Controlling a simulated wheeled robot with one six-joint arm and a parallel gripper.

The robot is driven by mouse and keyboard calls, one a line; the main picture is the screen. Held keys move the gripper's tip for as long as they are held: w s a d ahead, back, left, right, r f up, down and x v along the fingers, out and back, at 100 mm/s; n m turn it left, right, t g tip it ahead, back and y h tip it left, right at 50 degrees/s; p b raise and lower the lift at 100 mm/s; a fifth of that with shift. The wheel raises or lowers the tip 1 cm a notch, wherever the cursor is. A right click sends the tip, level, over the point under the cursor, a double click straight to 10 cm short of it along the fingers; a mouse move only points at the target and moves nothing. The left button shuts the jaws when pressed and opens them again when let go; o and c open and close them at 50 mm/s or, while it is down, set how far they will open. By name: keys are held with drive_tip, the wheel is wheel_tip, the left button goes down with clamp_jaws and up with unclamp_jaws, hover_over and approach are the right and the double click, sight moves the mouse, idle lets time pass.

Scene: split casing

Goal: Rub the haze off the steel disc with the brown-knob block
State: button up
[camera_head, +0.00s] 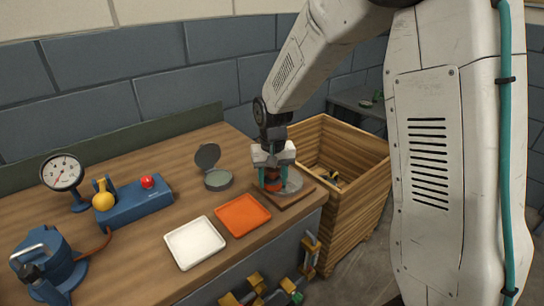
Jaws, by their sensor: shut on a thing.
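The steel disc (294,184) is grey and lies flat on a brown wooden board (302,198) at the right end of the bench. My gripper (271,178) points down over the left part of the disc. It is shut on a small block (272,187) that shows orange-brown between the teal fingers. The block's knob is hidden by the fingers. The block is at or just above the disc; I cannot tell if they touch. Part of the disc is hidden behind the gripper, and any haze on it is too small to make out.
Left of the gripper stands an open round grey tin (217,180) with its lid up. An orange tray (242,215) and a white tray (195,242) lie in front. A blue box with knobs (135,205) and a gauge (62,173) stand left. A wooden crate (350,170) is beyond the bench's right edge.

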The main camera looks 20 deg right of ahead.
drive_tip(key=shift+r, duration=4.1)
